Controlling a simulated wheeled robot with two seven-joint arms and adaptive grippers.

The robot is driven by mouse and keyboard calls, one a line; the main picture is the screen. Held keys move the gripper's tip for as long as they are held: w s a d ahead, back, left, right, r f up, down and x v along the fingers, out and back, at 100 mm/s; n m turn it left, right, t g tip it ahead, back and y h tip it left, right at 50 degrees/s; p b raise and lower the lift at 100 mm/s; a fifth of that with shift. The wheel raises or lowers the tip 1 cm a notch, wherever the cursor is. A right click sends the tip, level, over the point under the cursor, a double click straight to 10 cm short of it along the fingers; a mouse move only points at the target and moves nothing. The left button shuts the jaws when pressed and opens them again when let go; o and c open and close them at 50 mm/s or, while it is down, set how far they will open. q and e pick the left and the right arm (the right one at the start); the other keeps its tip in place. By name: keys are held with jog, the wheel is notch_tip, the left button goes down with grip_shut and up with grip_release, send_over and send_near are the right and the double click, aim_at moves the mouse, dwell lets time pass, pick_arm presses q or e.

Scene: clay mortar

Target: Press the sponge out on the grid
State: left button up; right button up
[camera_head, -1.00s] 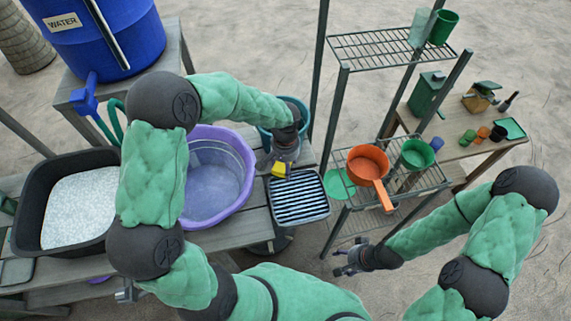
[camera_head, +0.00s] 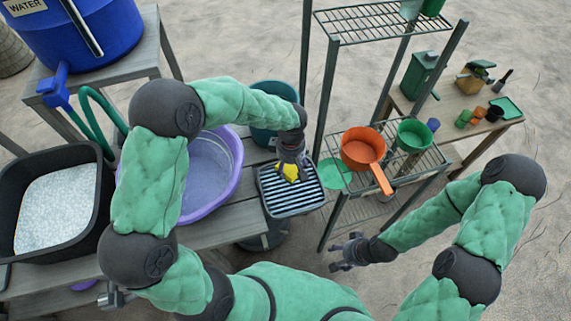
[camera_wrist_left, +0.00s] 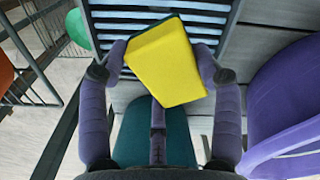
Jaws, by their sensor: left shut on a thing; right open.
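The yellow sponge (camera_head: 290,172) is at my left gripper (camera_head: 290,164), over the back part of the slatted grid (camera_head: 300,203). In the left wrist view my left gripper (camera_wrist_left: 165,72) is shut on the sponge (camera_wrist_left: 168,65), which is tilted between the two fingers. The grid (camera_wrist_left: 215,12) lies behind it there; I cannot tell if the sponge touches the slats. My right gripper (camera_head: 346,254) is open and empty, low in front of the rack, away from the grid.
The purple basin (camera_head: 236,175) stands left of the grid, and a teal bucket (camera_head: 268,122) behind it. The wire rack to the right holds an orange pot (camera_head: 362,148) and a green pot (camera_head: 415,134). A black tub (camera_head: 92,215) with white contents is at far left.

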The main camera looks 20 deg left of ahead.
pick_arm(q)
jog(key=shift+d+f+n+b, duration=0.3)
jog(key=shift+f+n, duration=0.1)
jog(key=shift+n, duration=0.3)
jog(key=shift+d+f+n+b, duration=0.15)
jog(key=shift+f+n+b, duration=0.2)
jog(key=shift+n, duration=0.35)
jog(key=shift+f+b, duration=1.65)
jog(key=shift+f, duration=1.35)
jog(key=shift+f+b, duration=0.5)
jog(key=shift+f, duration=0.05)
jog(key=shift+r+p, duration=2.05)
jog(key=shift+r, duration=1.55)
jog(key=shift+f, duration=0.1)
